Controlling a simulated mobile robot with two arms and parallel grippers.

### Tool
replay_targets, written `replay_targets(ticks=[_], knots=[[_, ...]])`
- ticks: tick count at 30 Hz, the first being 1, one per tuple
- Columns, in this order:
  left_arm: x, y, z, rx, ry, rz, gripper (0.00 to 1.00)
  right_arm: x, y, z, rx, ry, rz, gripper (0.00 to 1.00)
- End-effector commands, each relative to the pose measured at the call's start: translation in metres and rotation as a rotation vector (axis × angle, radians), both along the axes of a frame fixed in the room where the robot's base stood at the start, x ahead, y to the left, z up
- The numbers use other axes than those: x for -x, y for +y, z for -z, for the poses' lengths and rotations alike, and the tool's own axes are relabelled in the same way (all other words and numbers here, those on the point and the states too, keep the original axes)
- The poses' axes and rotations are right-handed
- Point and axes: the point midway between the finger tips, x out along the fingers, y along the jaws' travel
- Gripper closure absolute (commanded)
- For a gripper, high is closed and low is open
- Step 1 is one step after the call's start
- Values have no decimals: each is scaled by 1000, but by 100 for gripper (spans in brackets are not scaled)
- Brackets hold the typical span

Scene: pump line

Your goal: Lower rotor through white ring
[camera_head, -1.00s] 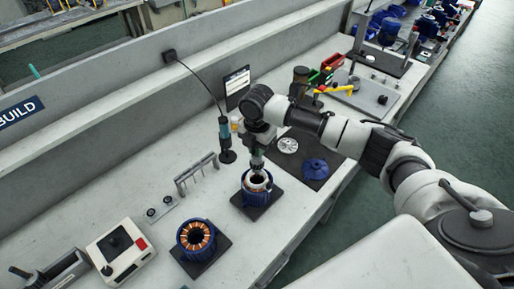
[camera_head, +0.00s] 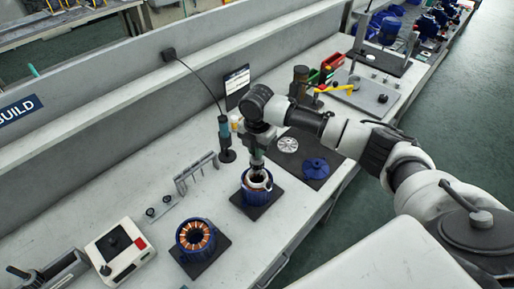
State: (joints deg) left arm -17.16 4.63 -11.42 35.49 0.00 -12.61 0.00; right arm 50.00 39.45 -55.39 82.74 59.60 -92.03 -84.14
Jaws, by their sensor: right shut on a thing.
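My right gripper (camera_head: 257,160) reaches in from the right and points down over a blue motor housing (camera_head: 255,195) on a black mat. It is shut on the rotor, which is mostly hidden between the gripper and the housing. The white ring (camera_head: 264,184) shows at the housing's top opening, around the spot under the gripper. How deep the rotor sits in the ring is too small to tell. A second blue housing with copper windings (camera_head: 195,237) stands on its own mat to the lower left. My left gripper is not in view.
A tool on a stand (camera_head: 225,140) and a small rack (camera_head: 196,171) stand left of the housing. A silver disc (camera_head: 288,145) and a blue cover (camera_head: 315,168) lie on a dark mat at right. A control box (camera_head: 118,248) sits at lower left.

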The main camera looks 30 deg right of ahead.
Motion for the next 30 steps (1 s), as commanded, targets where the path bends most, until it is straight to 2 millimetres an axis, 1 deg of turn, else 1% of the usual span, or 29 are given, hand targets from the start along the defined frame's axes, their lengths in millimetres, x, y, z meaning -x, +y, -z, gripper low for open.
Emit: replay_targets(ticks=[30], knots=[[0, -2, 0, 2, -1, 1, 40, -1, 0, 11, -1, -3, 0, 100]])
